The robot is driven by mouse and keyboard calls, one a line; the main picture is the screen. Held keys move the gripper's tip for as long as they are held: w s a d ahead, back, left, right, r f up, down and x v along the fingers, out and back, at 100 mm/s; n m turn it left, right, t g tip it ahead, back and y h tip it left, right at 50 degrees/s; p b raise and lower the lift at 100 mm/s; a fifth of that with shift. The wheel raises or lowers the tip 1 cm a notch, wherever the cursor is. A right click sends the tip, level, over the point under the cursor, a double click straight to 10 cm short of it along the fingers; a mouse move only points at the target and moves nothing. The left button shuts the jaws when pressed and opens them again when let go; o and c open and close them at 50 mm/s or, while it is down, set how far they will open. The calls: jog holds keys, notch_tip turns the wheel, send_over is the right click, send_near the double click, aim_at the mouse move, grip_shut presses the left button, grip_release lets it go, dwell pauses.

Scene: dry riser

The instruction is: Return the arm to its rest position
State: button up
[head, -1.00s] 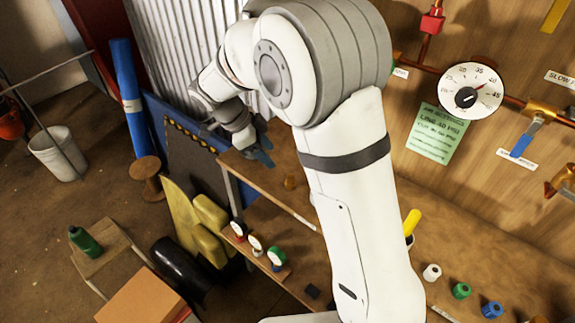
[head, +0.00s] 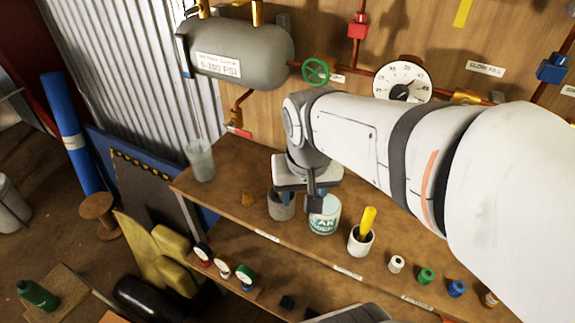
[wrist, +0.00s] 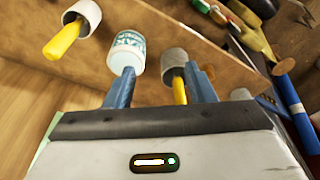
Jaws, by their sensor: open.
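My gripper (head: 300,200) is in the head view, in front of the wooden bench's containers, with its blue fingers pointing down. In the wrist view the gripper (wrist: 162,72) has its two blue fingers apart with nothing held between them. A white can with teal lettering (head: 323,217) and a grey can (head: 281,211) show behind the fingers. The wrist view shows the lettered can (wrist: 128,50) and the grey can (wrist: 174,60), with a yellow handle between the fingers. Whether the fingers touch any can is unclear. My arm stretches in from the right and hides part of the bench.
A white cup (head: 360,242) with a yellow handle stands right of the cans, and a clear cup (head: 200,160) stands at the bench's left end. Small coloured caps line the right side. A grey tank (head: 238,55) and a gauge (head: 403,80) are on the wall behind.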

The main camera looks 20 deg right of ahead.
jog(key=shift+s+a+f+n+t, duration=0.1)
jog(key=shift+s+f+n+t, duration=0.05)
jog(key=shift+s+n, duration=0.4)
jog(key=shift+s+f+n+t, duration=0.1)
jog(key=shift+s+n+t, duration=0.05)
jog(key=shift+s+n, duration=0.35)
dwell(0.6)
